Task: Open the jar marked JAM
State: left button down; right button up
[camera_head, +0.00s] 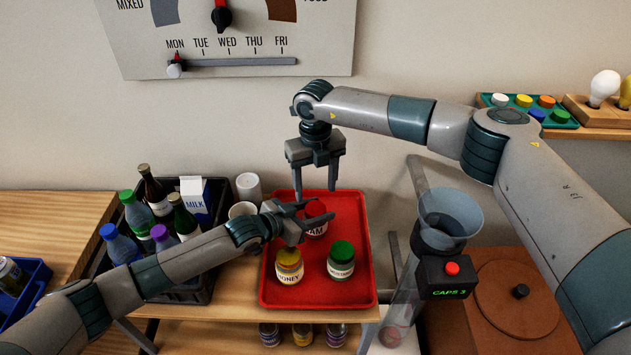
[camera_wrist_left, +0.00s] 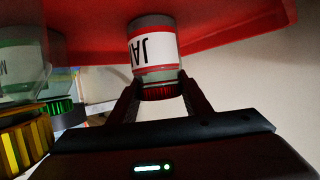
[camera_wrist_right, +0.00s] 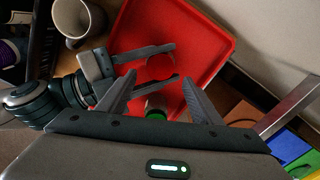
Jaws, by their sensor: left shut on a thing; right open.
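The JAM jar (camera_head: 316,230) has a red lid and stands upright on the red tray (camera_head: 355,285), below the wall. My left gripper (camera_head: 318,209) reaches in from the left and is shut on the jar's red lid. In the left wrist view the fingers sit on both sides of the lid (camera_wrist_left: 160,92), with the JAM label (camera_wrist_left: 153,48) clear beyond it. My right gripper (camera_head: 315,190) is open and empty above the jar.
On the tray stand a yellow-lidded HONEY jar (camera_head: 289,267) and a green-lidded jar (camera_head: 341,261). A dark crate of bottles (camera_head: 201,293) stands to the left beside two cups (camera_head: 249,187). A clear funnel tube (camera_head: 450,215) with a CAPS counter (camera_head: 448,277) stands right of the tray.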

aim_at(315, 208)
jog(key=shift+f, duration=3.25)
jog(key=shift+c, duration=0.7)
jog(key=c, duration=0.9)
jog(key=shift+c, duration=0.2)
jog(key=n, duration=0.6)
jog(key=shift+a, duration=0.1)
jog(key=o, duration=1.1)
jog(key=shift+o, duration=0.2)
